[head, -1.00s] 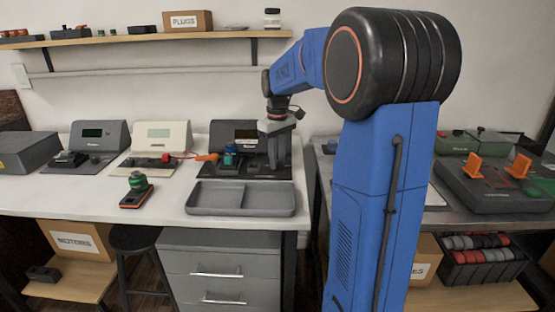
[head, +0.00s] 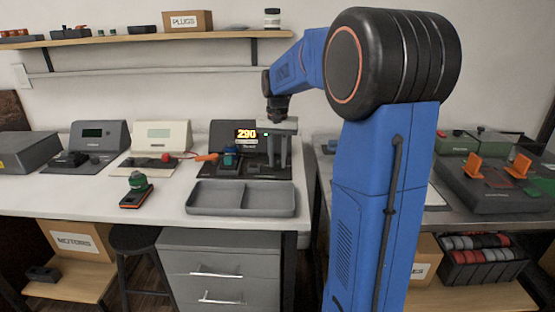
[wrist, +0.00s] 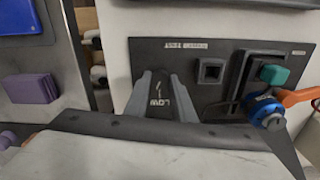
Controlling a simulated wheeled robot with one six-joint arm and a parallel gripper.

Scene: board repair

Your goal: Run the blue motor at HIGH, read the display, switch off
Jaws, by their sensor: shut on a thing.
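The blue motor (head: 229,158) sits on the black test station (head: 262,172), with an orange lead at its side. In the wrist view the blue motor (wrist: 265,108) is at the right, with a teal part behind it. The station's display (head: 246,133) is lit and appears to read 290. My gripper (head: 277,166) points down at the right of the station. In the wrist view my gripper (wrist: 163,112) is shut on a dark knob (wrist: 160,103) between its fingers. The word LOW shows by the knob; other markings are hidden or unclear.
An empty grey two-part tray (head: 241,210) lies in front of the station. A cream station (head: 163,134) and a grey station (head: 98,134) stand further left.

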